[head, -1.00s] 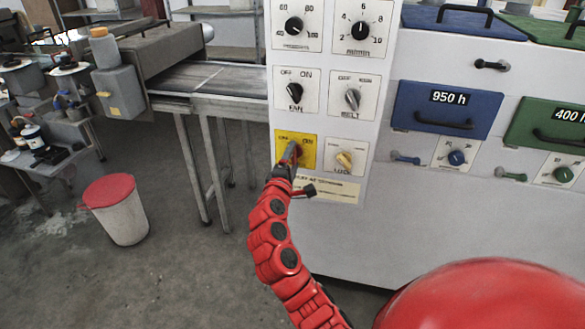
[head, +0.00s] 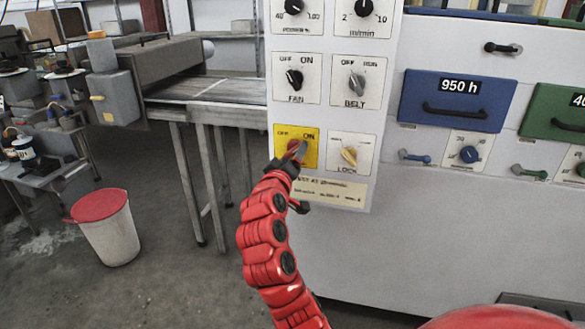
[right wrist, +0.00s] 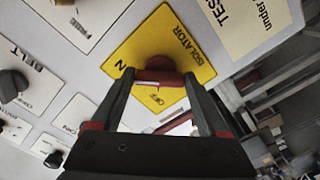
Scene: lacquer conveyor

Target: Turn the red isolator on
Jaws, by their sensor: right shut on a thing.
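The red isolator (right wrist: 158,77) is a red knob on a yellow plate (right wrist: 136,48) marked ISOLATOR, with OFF and ON labels. In the head view the yellow plate (head: 282,134) sits low on the left of the white control panel. My right gripper (head: 296,153) reaches up to it from below. In the right wrist view my right gripper (right wrist: 158,82) has one finger on each side of the red knob and is shut on it. The fingers partly cover the knob in the head view, so its exact pointing is hard to tell. My left gripper is not in view.
The LOCK knob (head: 349,155) is close on the right, with the FAN knob (head: 294,80) and BELT knob (head: 357,83) above. Blue and green drawers stand farther right. A conveyor (head: 205,90) and a red-lidded bin (head: 108,235) are at left, with clear floor between.

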